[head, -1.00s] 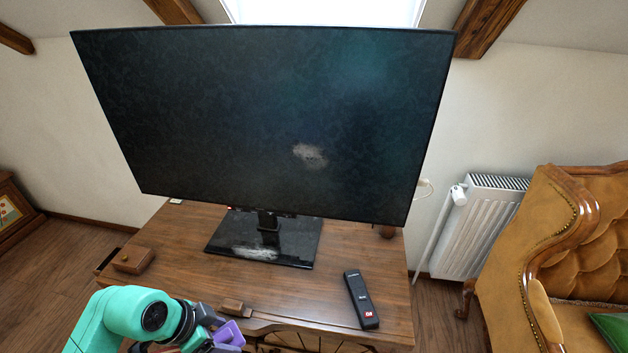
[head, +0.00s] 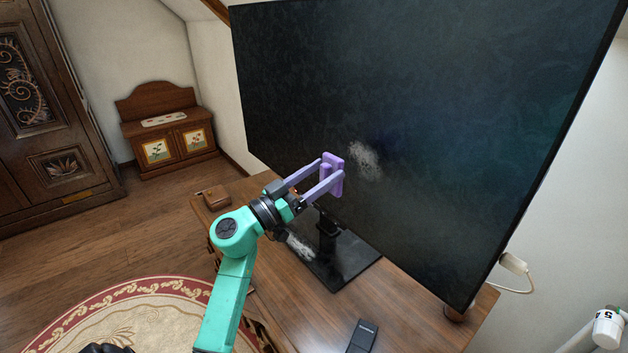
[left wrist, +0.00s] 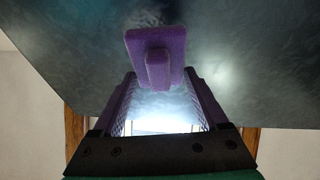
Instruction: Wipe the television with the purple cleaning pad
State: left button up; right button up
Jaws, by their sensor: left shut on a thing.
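The television (head: 450,110) is a large dark screen on a black stand (head: 345,270). A whitish dusty patch (head: 365,160) marks the lower left part of its screen, and another pale patch (head: 300,245) lies on the stand's base. My left gripper (head: 328,178) is shut on the purple cleaning pad (head: 335,160), just in front of the screen and left of the patch. In the left wrist view the pad (left wrist: 170,42) shows at the fingertips, held by its raised handle; I cannot tell whether it touches the screen.
The wooden table (head: 410,295) carries the television, a black remote (head: 362,338) near the front and a small wooden box (head: 216,198) at the left. A small cabinet (head: 170,140) and a wardrobe (head: 50,100) stand to the left. Open floor and a round rug (head: 140,310) lie beside the table.

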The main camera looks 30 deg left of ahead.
pick_arm(q)
jog(key=a+n+t+y, duration=0.1)
jog(key=a+t+y, duration=0.1)
jog(key=a, duration=0.2)
jog(key=b, duration=0.3)
send_near(349, 145)
jog(key=w+r, duration=0.2)
jog(key=w, duration=0.1)
jog(key=shift+w+d+r, duration=0.15)
jog(key=shift+w+d, duration=0.1)
jog(key=shift+d, duration=0.2)
pick_arm(e)
jog(key=f, duration=0.4)
jog(key=shift+w+d, duration=0.1)
jog(key=shift+d, duration=0.3)
jog(key=shift+a, duration=0.15)
pick_arm(q)
jog(key=shift+w, duration=0.1)
pick_arm(e)
jog(key=shift+a, duration=0.35)
pick_arm(q)
jog(key=shift+w+d, duration=0.3)
jog(key=shift+w, duration=0.5)
pick_arm(e)
jog(key=shift+d+r, duration=0.2)
jog(key=shift+d, duration=0.1)
